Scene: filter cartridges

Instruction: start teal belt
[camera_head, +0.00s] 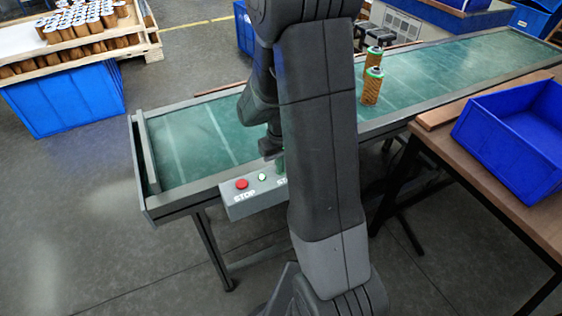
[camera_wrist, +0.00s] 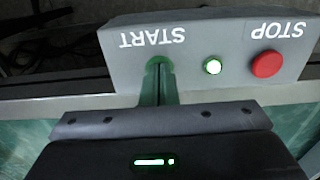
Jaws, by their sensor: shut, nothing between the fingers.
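The teal belt (camera_head: 205,135) is a long conveyor with a grey frame, running from front left to back right. Its grey control box (camera_head: 255,198) is on the near side; the wrist view shows it upside down (camera_wrist: 120,50). It carries a red STOP button (camera_wrist: 267,64), a small bright green lamp (camera_wrist: 212,67) and the START label (camera_wrist: 152,40). My gripper (camera_wrist: 160,68) is shut and empty, its tip at the green START button below that label. The fingers largely cover the button, so pressing contact cannot be told. In the head view my arm hides part of the box.
Two brown cartridges with green rims (camera_head: 372,86) stand on the belt beyond my arm. A blue bin (camera_head: 515,125) sits on a wooden table at right. A wooden tray of cartridges (camera_head: 80,35) is at back left above a blue crate (camera_head: 65,100). Floor at left is clear.

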